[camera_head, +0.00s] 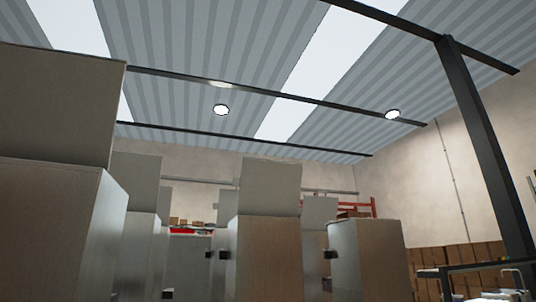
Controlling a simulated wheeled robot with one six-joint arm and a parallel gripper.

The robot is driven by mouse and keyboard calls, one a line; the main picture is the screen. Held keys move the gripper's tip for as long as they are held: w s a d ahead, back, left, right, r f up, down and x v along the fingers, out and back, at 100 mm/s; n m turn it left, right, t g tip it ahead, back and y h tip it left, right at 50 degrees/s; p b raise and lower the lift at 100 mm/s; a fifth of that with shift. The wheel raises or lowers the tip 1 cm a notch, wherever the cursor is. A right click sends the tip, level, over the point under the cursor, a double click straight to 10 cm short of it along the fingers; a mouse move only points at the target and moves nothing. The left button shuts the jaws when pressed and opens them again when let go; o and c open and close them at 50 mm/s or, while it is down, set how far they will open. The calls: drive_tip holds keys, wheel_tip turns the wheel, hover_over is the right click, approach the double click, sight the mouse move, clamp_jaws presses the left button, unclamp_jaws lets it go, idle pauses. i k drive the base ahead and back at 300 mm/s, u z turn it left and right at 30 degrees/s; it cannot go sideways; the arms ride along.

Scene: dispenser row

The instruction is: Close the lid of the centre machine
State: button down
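Several tall box-shaped machines stand in the lower half of the view. The machine in the middle of the picture (265,262) has a tan front and a grey left side. Its lid (270,188) is a flat grey panel standing up, open, above the body. I cannot tell for sure that this is the one called the centre machine. My gripper is not in view.
A large near machine (55,235) with a raised panel (55,105) fills the left edge. Another machine (365,262) stands at the right. More raised panels (137,178) show behind. A dark post (490,150) rises at the right, near stacked brown boxes (450,262). The floor is out of view.

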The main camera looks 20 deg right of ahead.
sight(268, 186)
drive_tip(key=z, duration=0.65)
drive_tip(key=i, duration=1.15)
drive_tip(key=u, duration=0.2)
